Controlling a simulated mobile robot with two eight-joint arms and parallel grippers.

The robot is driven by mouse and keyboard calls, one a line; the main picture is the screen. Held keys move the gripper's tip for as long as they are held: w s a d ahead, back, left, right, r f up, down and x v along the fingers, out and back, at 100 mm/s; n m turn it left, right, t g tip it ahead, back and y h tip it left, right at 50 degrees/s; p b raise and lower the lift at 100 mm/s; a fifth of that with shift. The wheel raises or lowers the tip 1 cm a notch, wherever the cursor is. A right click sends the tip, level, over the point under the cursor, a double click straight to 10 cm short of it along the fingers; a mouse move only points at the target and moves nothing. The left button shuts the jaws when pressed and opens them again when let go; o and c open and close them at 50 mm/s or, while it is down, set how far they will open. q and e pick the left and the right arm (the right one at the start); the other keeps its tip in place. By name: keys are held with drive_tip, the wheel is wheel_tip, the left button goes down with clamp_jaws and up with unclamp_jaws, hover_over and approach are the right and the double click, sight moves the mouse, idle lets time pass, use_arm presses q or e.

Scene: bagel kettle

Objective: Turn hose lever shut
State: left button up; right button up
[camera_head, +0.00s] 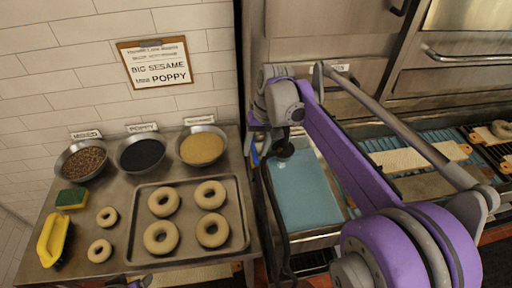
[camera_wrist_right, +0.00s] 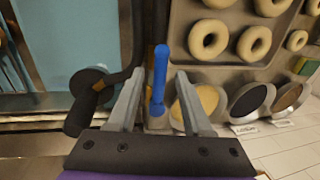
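The blue hose lever (camera_wrist_right: 160,72) stands upright in the right wrist view, between the two grey fingers of my right gripper (camera_wrist_right: 158,85). The fingers are apart, with a gap visible on each side of the lever. In the head view a small piece of the blue lever (camera_head: 255,155) shows at the left edge of the kettle area, under my right wrist. The dark hose (camera_head: 275,205) hangs down beside it. A small dark part of my left gripper (camera_head: 140,282) shows at the bottom edge; its fingers cannot be made out.
A black round fitting (camera_wrist_right: 88,86) sits close left of the right fingers in the wrist view. The kettle's blue water (camera_head: 302,190) lies right of the hose. A tray (camera_head: 185,256) of bagels and several topping bowls (camera_head: 203,147) stand on the left counter.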

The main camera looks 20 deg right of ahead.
clamp_jaws()
idle(1.2)
